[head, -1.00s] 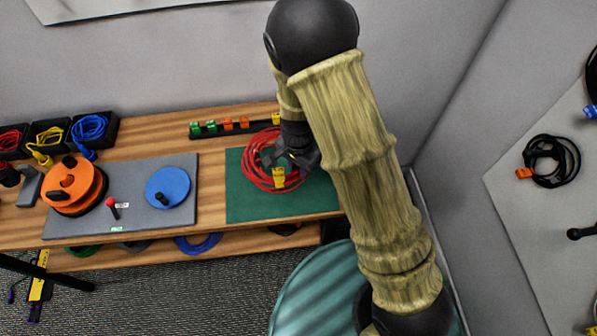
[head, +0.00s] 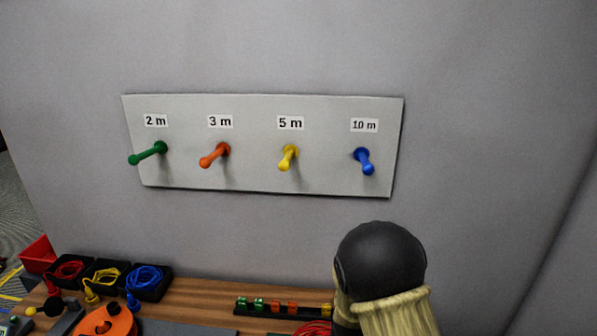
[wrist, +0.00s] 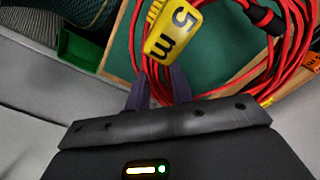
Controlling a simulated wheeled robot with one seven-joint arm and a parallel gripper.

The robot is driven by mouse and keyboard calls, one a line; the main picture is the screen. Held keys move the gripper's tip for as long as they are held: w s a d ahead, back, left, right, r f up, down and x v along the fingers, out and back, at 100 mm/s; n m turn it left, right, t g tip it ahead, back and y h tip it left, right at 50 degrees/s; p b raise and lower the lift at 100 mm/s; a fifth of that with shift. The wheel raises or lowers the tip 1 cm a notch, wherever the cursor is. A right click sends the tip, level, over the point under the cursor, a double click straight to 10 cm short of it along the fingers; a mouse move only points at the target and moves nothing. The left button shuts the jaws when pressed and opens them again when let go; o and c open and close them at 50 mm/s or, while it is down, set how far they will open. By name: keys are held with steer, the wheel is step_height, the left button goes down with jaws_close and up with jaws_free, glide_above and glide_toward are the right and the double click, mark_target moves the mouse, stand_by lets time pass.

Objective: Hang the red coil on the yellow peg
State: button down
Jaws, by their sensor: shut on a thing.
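The yellow peg (head: 288,157) sticks out of the grey wall board under the "5 m" label, between the orange and blue pegs. The red coil (wrist: 278,50) lies over the green mat (wrist: 215,48) in the wrist view, with a yellow "5 m" tag (wrist: 172,32) on it. A little of the coil (head: 313,328) shows at the bottom of the head view. My gripper (wrist: 160,85) is shut on the red coil by the tag; the exact contact is partly hidden. In the head view my gripper is out of frame below, well under the peg.
The grey board (head: 255,180) also bears a green peg (head: 148,153), an orange peg (head: 215,155) and a blue peg (head: 364,160); all are bare. Bins of cables (head: 147,282) and a clip rack (head: 285,307) stand on the bench. The wall between is clear.

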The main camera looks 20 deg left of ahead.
steer(key=shift+w+d+r+p, duration=0.3)
steer(key=shift+d+p, duration=0.05)
steer(key=shift+p, duration=0.15)
steer(key=w+d+r+n+p, duration=0.3)
steer(key=d+p, duration=0.4)
steer(key=d, duration=0.2)
steer(key=w+d+r+n+p, duration=0.3)
steer(key=w+d+p, duration=0.1)
steer(key=d+p, duration=0.4)
steer(key=shift+d+r, duration=0.4)
steer(key=shift+d, duration=0.8)
steer(key=shift+d, duration=0.15)
